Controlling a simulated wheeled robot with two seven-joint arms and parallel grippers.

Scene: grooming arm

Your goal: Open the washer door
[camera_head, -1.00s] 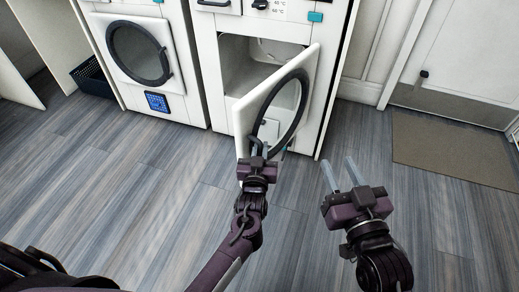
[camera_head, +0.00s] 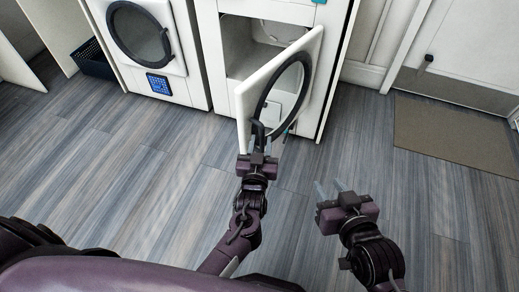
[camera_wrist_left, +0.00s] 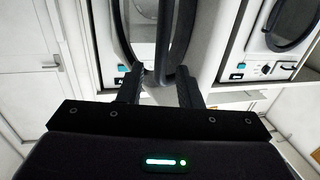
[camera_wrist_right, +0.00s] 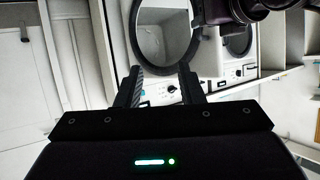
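The washer (camera_head: 335,70) stands at the back centre. Its white door (camera_head: 248,105), with a dark round ring (camera_head: 260,105), stands ajar, swung out from the opening toward me. My left gripper (camera_head: 260,142) is at the door's lower free edge, by the dark handle (camera_head: 257,130). In the left wrist view, the handle (camera_wrist_left: 161,45) runs between my left gripper's two fingers (camera_wrist_left: 160,88), which are spread with gaps on both sides. My right gripper (camera_head: 330,188) is open and empty to the right of the door, apart from it. The door also shows in the right wrist view (camera_wrist_right: 208,55).
A second machine (camera_head: 190,85) with a shut round door stands left of the washer. A dark basket (camera_head: 92,60) is further left. A brown mat (camera_head: 455,135) lies before a door at right. The wooden floor in front is clear.

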